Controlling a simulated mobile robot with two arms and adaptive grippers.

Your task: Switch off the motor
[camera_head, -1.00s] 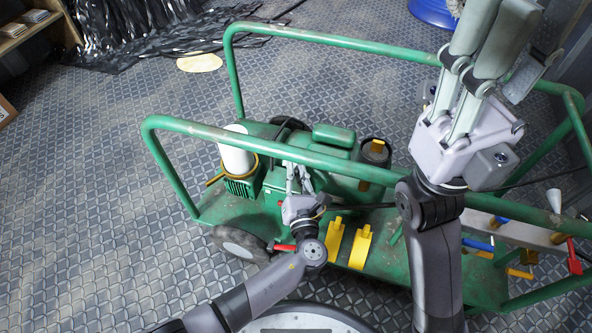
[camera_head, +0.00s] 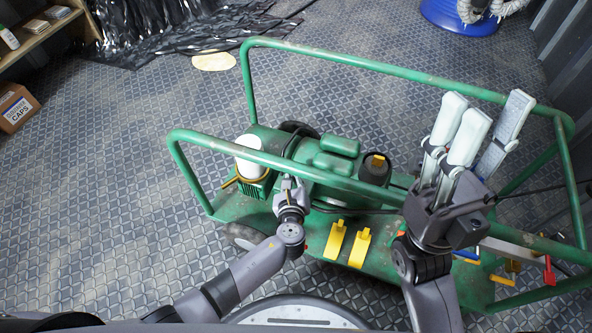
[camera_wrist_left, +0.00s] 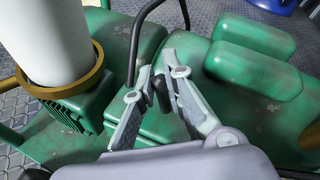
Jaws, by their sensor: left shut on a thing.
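The green motor (camera_head: 318,181) sits on the green wheeled cart, with rounded green housings on top. My left gripper (camera_head: 291,184) reaches over the cart's rail side to the motor. In the left wrist view my left gripper (camera_wrist_left: 163,85) is shut on a small dark switch (camera_wrist_left: 162,96) on the motor's green casing. The switch's exact position is hard to tell, as the fingers partly cover it. My right gripper (camera_head: 468,135) is raised above the cart's right end, fingers up and spread apart, empty.
The green cart rail (camera_head: 300,163) runs around the cart. A white cylinder (camera_head: 250,155) in a yellow ring stands left of the motor, also in the left wrist view (camera_wrist_left: 62,40). Yellow pedals (camera_head: 335,240), a dark round part (camera_head: 375,168) and coloured valve handles (camera_head: 549,270) are near. Floor at left is clear.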

